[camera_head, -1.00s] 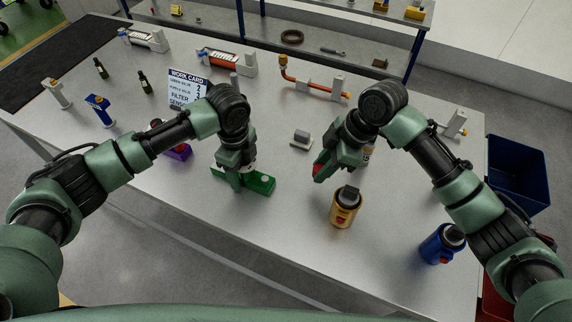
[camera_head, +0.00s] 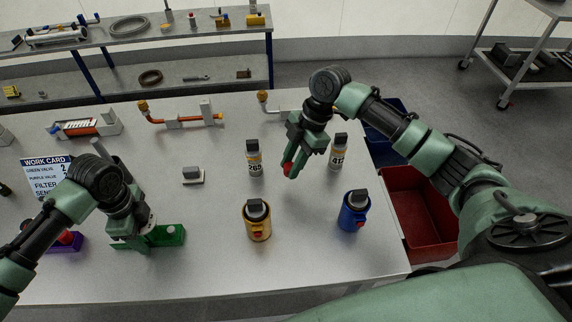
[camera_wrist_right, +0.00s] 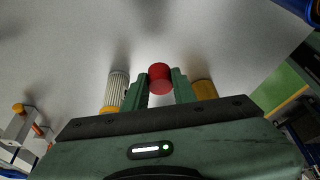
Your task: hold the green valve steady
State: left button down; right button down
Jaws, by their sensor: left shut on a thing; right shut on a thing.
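The green valve (camera_head: 172,236) is a green block on the front left of the table. My left gripper (camera_head: 130,236) is shut on it from above, hiding part of it. My right gripper (camera_head: 291,168) is shut on a small red cylinder (camera_wrist_right: 160,78), apart from the valve and further right over the table. The red piece shows between the two fingers in the right wrist view. A purple valve (camera_head: 66,243) with a red top is left of the green one, partly hidden by my left arm. The work card (camera_head: 47,176) stands behind that arm.
A yellow canister (camera_head: 257,224) and a blue canister (camera_head: 352,215) stand at the front. Bottles marked 265 (camera_head: 254,160) and 612 (camera_head: 338,155) stand behind them. A grey block (camera_head: 193,176) sits mid-table. A red bin (camera_head: 425,210) is off the right edge.

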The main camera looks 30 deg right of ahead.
aim_at(286, 167)
jog(key=shift+r, duration=0.1)
jog(key=shift+r, duration=1.7)
pick_arm(q)
jog(key=shift+c, duration=1.8)
grip_release()
jog(key=shift+r, duration=0.1)
notch_tip(286, 167, up, 12)
jog(key=shift+f, duration=0.1)
